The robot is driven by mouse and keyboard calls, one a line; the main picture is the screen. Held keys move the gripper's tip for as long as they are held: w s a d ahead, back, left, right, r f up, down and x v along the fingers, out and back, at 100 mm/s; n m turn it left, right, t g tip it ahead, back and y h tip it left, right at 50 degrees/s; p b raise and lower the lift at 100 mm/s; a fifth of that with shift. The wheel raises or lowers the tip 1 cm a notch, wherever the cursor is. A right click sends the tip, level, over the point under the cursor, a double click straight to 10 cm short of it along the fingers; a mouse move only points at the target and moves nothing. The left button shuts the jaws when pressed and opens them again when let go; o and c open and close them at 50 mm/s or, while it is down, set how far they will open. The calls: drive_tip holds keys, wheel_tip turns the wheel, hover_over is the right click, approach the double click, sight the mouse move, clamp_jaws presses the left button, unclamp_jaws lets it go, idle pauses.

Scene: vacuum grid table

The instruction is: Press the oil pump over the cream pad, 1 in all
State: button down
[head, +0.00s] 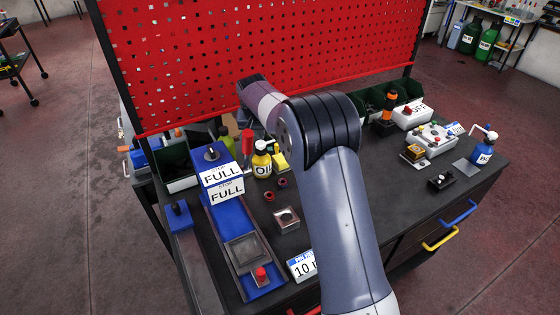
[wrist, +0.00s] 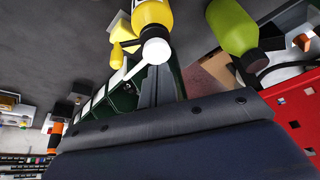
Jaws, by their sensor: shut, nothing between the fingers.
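A yellow bottle (head: 262,162) with a label reading "OIL" stands behind the blue unit. In the wrist view the yellow bottle (wrist: 153,14) has a black collar and a white round pump head (wrist: 155,50) with a white spout toward the lower left. My gripper (wrist: 157,72) shows as narrow grey fingers, shut and empty, close to the pump head; I cannot tell whether they touch. In the head view my arm hides most of the gripper. A blue bottle (head: 484,153) with a white pump stands at the far right beside a grey pad (head: 466,166). I cannot make out a cream pad surely.
A blue unit (head: 205,168) with "FULL" labels stands left of the oil bottle. A green bottle (wrist: 233,25) and a small yellow thing (wrist: 122,45) are near the pump. A red pegboard (head: 250,50) rises behind. Dark bins (head: 410,90) line the back edge.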

drive_tip(key=shift+r, duration=0.15)
idle(0.3)
wheel_tip(320, 180, up, 6)
drive_tip(key=p, duration=0.4)
drive_tip(key=shift+f, duration=0.25)
wheel_tip(320, 180, down, 7)
drive_tip(key=b, duration=0.4)
drive_tip(key=shift+r+b, duration=0.15)
drive_tip(key=shift+b, duration=0.2)
drive_tip(key=shift+d, duration=0.1)
